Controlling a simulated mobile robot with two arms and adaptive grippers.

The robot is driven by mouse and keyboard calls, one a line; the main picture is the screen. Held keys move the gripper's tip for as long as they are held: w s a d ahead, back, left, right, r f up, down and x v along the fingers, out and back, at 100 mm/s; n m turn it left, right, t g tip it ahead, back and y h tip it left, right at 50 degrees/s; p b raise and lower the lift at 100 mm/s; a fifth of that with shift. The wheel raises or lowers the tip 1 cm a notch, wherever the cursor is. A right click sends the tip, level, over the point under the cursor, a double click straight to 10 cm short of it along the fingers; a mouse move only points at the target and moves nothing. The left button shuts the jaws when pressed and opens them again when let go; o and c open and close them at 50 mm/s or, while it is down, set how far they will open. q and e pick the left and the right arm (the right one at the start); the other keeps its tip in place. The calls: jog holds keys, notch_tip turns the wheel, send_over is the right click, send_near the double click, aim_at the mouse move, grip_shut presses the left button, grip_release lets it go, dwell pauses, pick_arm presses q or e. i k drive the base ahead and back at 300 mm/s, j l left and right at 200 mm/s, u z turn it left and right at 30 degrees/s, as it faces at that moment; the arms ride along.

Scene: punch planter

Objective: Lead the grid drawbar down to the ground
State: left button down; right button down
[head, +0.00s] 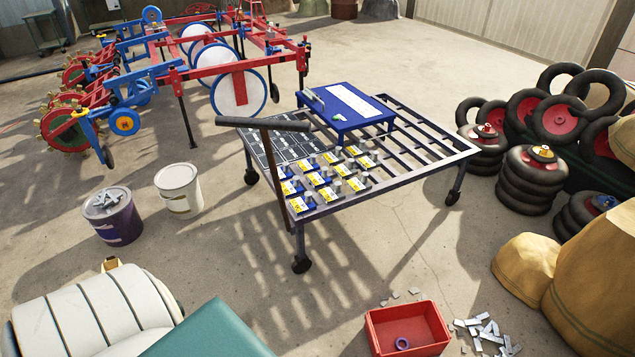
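The crosspiece is above the level of the cart's top. The cart is a dark metal grid on legs with casters (301,265). Neither of my grippers is in view, and nothing is seen holding the drawbar.
The cart carries a blue table (345,118), dark panels and several small blue-and-yellow pieces. Two buckets (179,190) (113,222) stand left of it. A red bin (407,329) and scattered metal bits (489,336) lie in front. Wheel stacks (530,182) stand right.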

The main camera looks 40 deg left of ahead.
aim_at(264, 125)
jog(key=j+z, duration=0.35)
jog(key=j, duration=0.9)
jog(key=j+z, duration=0.3)
jog(key=j, duration=1.75)
jog(key=k+j, duration=0.1)
jog(key=j, duration=1.35)
jog(key=j+z, duration=0.55)
jog(key=k+j, duration=0.05)
